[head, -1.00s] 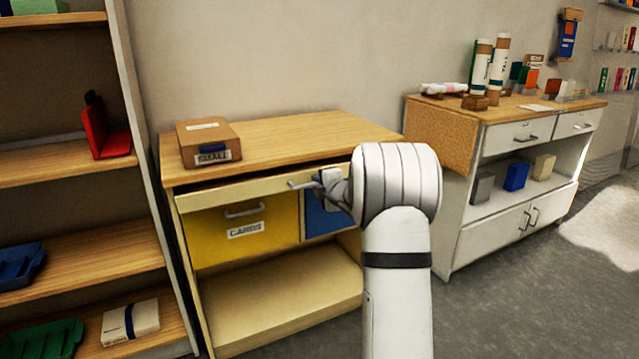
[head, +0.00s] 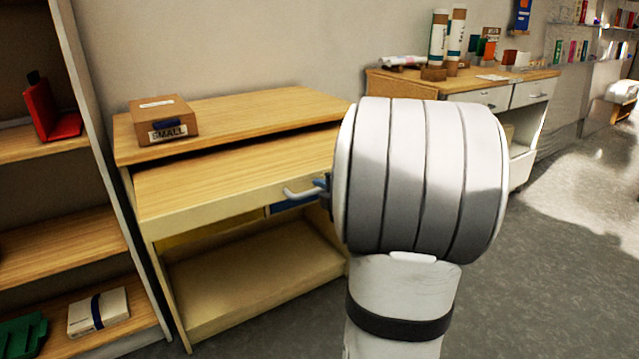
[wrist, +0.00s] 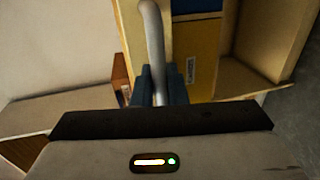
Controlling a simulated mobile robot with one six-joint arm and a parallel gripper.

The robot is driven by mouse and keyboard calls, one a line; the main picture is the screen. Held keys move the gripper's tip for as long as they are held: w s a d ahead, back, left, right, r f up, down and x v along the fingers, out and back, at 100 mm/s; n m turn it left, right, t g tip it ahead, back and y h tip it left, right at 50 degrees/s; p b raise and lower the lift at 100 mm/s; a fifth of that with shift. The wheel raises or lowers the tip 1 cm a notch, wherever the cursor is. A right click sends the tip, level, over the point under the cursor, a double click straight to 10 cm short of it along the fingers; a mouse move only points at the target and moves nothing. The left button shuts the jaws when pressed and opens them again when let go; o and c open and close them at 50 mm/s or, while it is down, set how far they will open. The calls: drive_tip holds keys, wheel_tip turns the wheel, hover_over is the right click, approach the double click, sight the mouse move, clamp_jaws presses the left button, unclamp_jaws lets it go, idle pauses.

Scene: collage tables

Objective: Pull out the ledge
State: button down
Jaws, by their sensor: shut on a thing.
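The ledge (head: 220,188) is a wooden pull-out board with a cream front edge, sticking well out from under the top of the cabinet (head: 250,112). Its grey bar handle (head: 300,193) is at the front edge, partly hidden by my arm. My gripper (head: 324,187) is at the handle, mostly hidden behind my arm in the head view. In the wrist view the blue fingers of my gripper (wrist: 158,86) are closed around the handle (wrist: 153,38).
A cardboard box marked SMALL (head: 156,120) sits on the cabinet top. A shelf unit (head: 88,150) stands close on the left. A white cabinet (head: 515,95) with tubes on top stands to the right. Grey floor (head: 560,290) is free at the right front.

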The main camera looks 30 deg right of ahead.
drive_tip(key=shift+a+f, duration=0.15)
drive_tip(key=shift+a, duration=0.15)
drive_tip(key=c, duration=1.7)
unclamp_jaws()
drive_tip(key=shift+a, duration=0.1)
drive_tip(key=shift+o, duration=0.9)
drive_tip(key=shift+s+d, duration=0.1)
drive_tip(key=shift+d, duration=0.1)
drive_tip(key=p+v, duration=0.2)
drive_tip(key=v, duration=0.5)
drive_tip(key=shift+s, duration=0.4)
